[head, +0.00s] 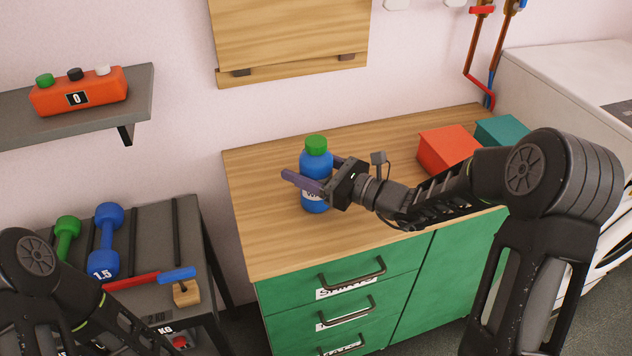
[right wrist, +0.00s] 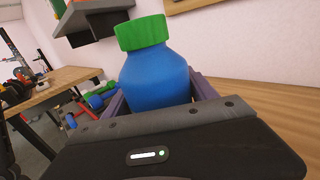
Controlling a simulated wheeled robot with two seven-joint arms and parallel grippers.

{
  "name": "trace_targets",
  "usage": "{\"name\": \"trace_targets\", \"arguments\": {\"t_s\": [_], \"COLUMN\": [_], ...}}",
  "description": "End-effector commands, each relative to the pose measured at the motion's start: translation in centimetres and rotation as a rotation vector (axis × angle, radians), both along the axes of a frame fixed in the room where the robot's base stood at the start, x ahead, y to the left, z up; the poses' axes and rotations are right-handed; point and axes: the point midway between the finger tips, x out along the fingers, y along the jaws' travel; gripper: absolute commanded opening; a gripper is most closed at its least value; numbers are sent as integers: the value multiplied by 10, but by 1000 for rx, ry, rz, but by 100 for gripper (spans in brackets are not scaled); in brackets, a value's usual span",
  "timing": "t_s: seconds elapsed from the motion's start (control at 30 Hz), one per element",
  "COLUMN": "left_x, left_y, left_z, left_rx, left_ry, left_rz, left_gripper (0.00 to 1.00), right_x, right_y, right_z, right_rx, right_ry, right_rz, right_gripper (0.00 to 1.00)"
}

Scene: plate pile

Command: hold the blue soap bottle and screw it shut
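The blue soap bottle (head: 315,162) stands upright on the wooden counter, with a green cap (head: 316,143) on top. I cannot tell how tight the cap is. The bottle fills the middle of the right wrist view (right wrist: 157,80), with its cap (right wrist: 142,32) above. My right gripper (head: 318,173) reaches in from the right with purple fingers on both sides of the bottle body, below the cap. The fingers look shut against the bottle, and the near one covers part of it. My left arm shows at bottom left; its gripper is out of the picture.
The counter (head: 262,225) is clear left of the bottle. A red box (head: 447,149) and a teal box (head: 502,131) stand at its back right. A side rack holds a green dumbbell (head: 66,240) and a blue dumbbell (head: 106,242). A shelf (head: 140,92) is on the wall.

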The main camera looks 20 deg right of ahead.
Motion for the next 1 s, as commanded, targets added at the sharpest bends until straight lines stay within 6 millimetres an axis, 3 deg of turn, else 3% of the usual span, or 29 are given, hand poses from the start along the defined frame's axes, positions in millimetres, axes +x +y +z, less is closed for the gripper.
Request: {"name": "trace_targets", "arguments": {"t_s": [0.77, 1.0], "left_x": [0, 0], "left_y": [0, 0], "left_z": [0, 0], "left_rx": [0, 0], "left_ry": [0, 0], "left_rz": [0, 0], "left_gripper": [88, 88], "right_x": [0, 0], "right_y": [0, 0], "right_z": [0, 2], "right_rx": [0, 2], "right_ry": [0, -4], "right_rz": [0, 0], "right_gripper": [1, 0]}}
